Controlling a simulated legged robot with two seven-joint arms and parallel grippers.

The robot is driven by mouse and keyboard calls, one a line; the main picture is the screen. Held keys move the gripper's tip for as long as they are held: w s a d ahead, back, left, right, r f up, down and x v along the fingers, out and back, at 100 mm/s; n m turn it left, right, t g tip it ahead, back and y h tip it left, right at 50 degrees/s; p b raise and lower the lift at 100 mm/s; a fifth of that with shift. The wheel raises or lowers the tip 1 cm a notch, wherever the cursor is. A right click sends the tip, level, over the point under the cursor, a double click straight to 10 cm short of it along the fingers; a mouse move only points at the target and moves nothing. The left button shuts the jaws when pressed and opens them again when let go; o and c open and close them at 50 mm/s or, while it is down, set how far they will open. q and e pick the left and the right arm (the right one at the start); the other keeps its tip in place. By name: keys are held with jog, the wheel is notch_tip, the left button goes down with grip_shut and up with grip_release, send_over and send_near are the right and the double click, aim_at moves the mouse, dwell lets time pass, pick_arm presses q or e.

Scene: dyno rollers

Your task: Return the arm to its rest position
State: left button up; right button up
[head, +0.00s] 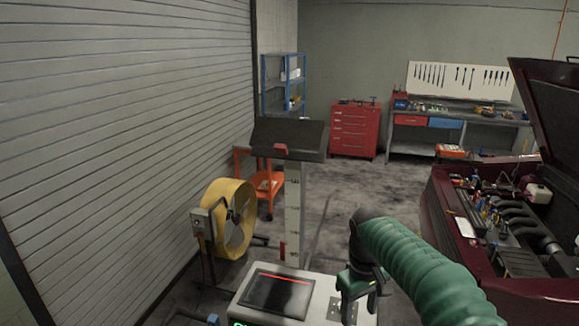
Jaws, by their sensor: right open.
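My right arm, in a green ribbed sleeve, comes in from the lower right of the head view. My right gripper (353,296) hangs at its end, pointing down, open and with nothing visible in it. It shows in front of the right part of a white-topped console (322,309) with a dark screen (277,292). I cannot tell whether it touches the console. My left gripper is not in view.
A post (293,210) with a dark tilted top stands behind the console. A yellow fan (229,218) is at left. A dark red car (470,235) with its hood up is at right. A red tool cabinet (354,130) and workbench (460,125) stand at the back.

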jog(key=s+d+f+m+t, duration=0.1)
jog(key=s+d+f+m, duration=0.15)
jog(key=s+f, duration=0.65)
jog(key=s+d+f+m+t, duration=0.1)
jog(key=s+f+m, duration=0.25)
jog(key=s, duration=0.85)
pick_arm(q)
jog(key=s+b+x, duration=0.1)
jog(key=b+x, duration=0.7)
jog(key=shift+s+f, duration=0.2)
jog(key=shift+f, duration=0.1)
pick_arm(e)
notch_tip(320, 180, down, 10)
jog(key=shift+s+r+n, duration=0.2)
jog(key=shift+n, duration=0.2)
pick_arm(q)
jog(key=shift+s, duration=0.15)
pick_arm(e)
jog(key=shift+s+d, duration=0.1)
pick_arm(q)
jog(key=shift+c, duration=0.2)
